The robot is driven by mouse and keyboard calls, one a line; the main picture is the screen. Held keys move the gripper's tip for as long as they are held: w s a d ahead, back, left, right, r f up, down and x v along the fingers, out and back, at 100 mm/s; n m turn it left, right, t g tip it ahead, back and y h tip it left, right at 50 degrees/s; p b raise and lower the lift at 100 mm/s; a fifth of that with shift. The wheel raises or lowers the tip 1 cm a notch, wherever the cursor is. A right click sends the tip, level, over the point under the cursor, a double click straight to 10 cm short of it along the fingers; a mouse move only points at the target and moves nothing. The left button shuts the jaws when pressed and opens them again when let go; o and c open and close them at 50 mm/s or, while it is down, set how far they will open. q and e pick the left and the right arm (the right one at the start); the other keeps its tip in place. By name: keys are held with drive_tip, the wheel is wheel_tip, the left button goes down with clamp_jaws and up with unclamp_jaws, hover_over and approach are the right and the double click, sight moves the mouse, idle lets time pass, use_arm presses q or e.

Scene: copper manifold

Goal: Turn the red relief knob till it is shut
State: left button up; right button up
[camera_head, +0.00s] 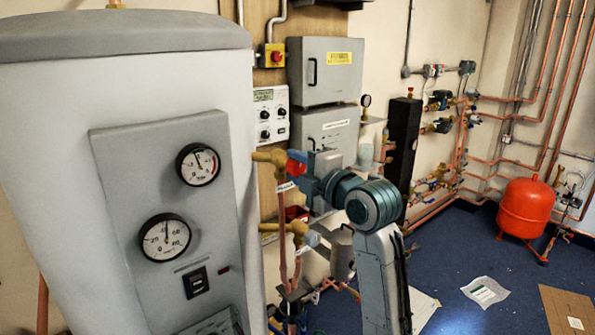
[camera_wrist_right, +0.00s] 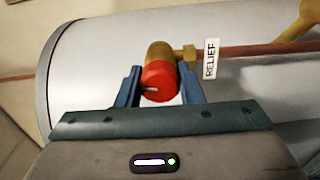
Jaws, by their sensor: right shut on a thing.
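The red relief knob (camera_wrist_right: 159,80) sits on the end of a brass valve body (camera_wrist_right: 161,54) in the right wrist view. A white tag reading RELIEF (camera_wrist_right: 210,60) hangs on the copper pipe beside it. My right gripper (camera_wrist_right: 160,88) is shut on the knob, one blue finger on each side. A pale mark shows on the knob's face. In the head view the knob (camera_head: 294,168) is partly hidden by my right gripper (camera_head: 300,167), at the brass valve on the cylinder's right side. My left gripper is not in view.
The large grey cylinder (camera_head: 60,130) with two dials fills the left. Grey cabinets (camera_head: 325,72) stand behind. A red vessel (camera_head: 525,208) stands on open blue floor at the right.

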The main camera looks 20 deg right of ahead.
drive_tip(key=shift+n+b, duration=0.35)
drive_tip(key=shift+n, duration=0.95)
drive_tip(key=o, duration=1)
drive_tip(key=shift+s+d+f+b, duration=0.1)
drive_tip(key=shift+s+d+b, duration=0.15)
drive_tip(key=shift+s, duration=0.25)
drive_tip(key=b+v, duration=0.2)
drive_tip(key=v, duration=0.7)
drive_tip(key=shift+s+b, duration=0.35)
